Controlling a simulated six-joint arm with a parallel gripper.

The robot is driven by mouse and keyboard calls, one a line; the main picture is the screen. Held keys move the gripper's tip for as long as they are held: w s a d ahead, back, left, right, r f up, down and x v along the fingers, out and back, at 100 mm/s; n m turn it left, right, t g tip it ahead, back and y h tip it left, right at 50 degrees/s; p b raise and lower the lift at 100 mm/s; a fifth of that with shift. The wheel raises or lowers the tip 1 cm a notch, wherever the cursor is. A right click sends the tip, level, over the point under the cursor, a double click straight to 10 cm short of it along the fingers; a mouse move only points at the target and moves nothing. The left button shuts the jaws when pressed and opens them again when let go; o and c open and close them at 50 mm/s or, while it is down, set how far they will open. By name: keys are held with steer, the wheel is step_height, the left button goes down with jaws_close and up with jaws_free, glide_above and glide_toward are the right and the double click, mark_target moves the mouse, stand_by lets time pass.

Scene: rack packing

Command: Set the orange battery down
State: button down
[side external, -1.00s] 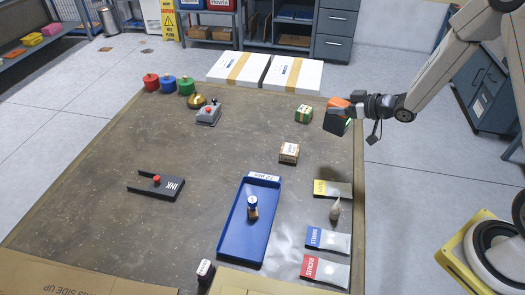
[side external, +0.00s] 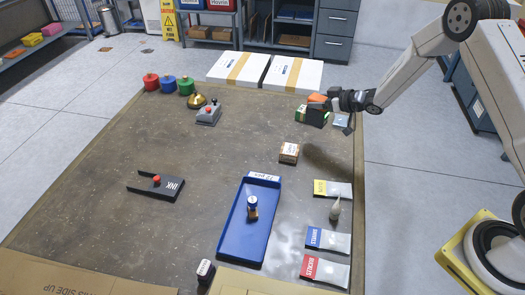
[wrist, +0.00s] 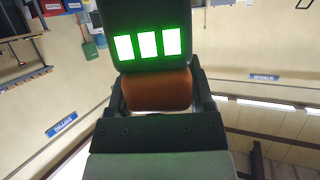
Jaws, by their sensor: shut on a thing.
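The orange battery has a black body (side external: 317,117) and an orange end (side external: 317,98). In the wrist view its black body with green lit bars (wrist: 148,44) and its orange end (wrist: 157,91) fill the space ahead of the jaws. My gripper (side external: 329,99) is shut on the orange end, with a dark finger on each side in the wrist view (wrist: 157,95). The battery is near the table's far right corner, beside a green-and-white box (side external: 301,114) that it partly overlaps in the picture. I cannot tell whether its bottom touches the table.
A small pale blue thing (side external: 341,120) lies right of the battery. A brown-and-white box (side external: 289,153) stands nearer the camera. A blue tray (side external: 233,240) and several labelled packets (side external: 328,240) are nearer the camera. The table's middle is mostly clear.

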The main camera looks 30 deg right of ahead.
steer(key=w+f, duration=0.4)
steer(key=f, duration=0.1)
steer(key=shift+d, duration=0.25)
steer(key=shift+w+f, duration=0.15)
steer(key=shift+f, duration=0.75)
steer(key=shift+w+f, duration=0.1)
steer(key=shift+f, duration=0.75)
steer(key=shift+f, duration=0.15)
jaws_free()
steer(key=shift+f, duration=0.1)
steer(key=shift+s+r, duration=0.1)
steer(key=shift+r, duration=0.1)
